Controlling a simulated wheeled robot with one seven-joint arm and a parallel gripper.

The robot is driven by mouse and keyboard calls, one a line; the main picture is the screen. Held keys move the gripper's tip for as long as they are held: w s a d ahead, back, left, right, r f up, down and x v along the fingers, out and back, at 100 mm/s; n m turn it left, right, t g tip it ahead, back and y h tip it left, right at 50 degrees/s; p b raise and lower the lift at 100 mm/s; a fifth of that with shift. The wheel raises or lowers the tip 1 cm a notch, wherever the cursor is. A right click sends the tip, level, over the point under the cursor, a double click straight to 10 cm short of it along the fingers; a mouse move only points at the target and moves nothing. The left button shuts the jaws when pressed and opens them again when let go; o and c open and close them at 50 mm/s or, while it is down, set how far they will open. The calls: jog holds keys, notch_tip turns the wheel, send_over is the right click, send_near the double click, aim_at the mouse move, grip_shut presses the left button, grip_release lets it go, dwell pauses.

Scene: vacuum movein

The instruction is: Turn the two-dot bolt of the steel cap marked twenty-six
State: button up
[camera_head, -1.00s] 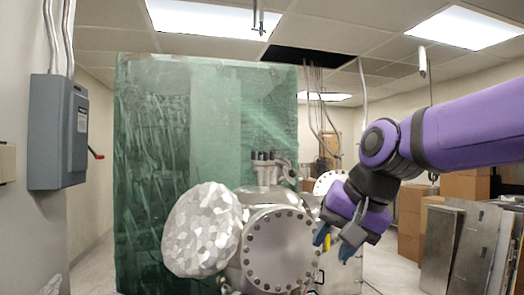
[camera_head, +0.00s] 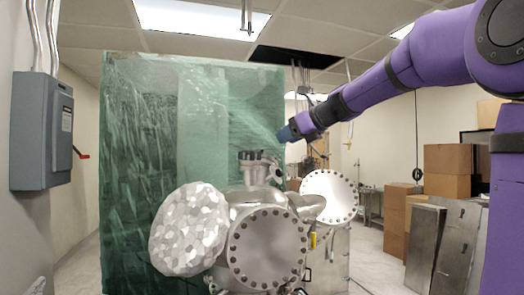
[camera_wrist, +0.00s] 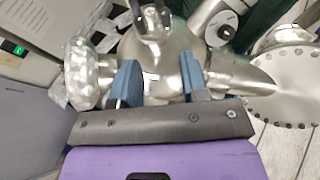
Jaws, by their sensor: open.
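A steel vacuum chamber stands ahead with bolted round caps. The front cap (camera_head: 268,248) faces me with a ring of bolts. A second bolted cap (camera_head: 330,196) is behind it to the right and also shows at the right of the wrist view (camera_wrist: 285,88). No number or dot mark is readable on either, so I cannot tell which is twenty-six. My gripper (camera_head: 287,134) is above the chamber, near its top fitting. In the wrist view its blue fingers (camera_wrist: 160,72) are apart with nothing gripped, and the chamber body lies beyond them.
A foil-wrapped part (camera_head: 188,230) bulges at the chamber's left. A dark top fitting (camera_head: 250,157) sticks up near my gripper. A green wrapped panel (camera_head: 140,150) stands behind. Cardboard boxes (camera_head: 447,165) and metal panels (camera_head: 425,245) stand to the right.

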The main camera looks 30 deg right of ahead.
aim_at(259, 155)
jog(key=x, duration=1.1)
jog(key=shift+w+d+r+m, duration=0.25)
jog(key=shift+d+r+m, duration=0.05)
jog(key=shift+d+r, duration=0.1)
grip_shut()
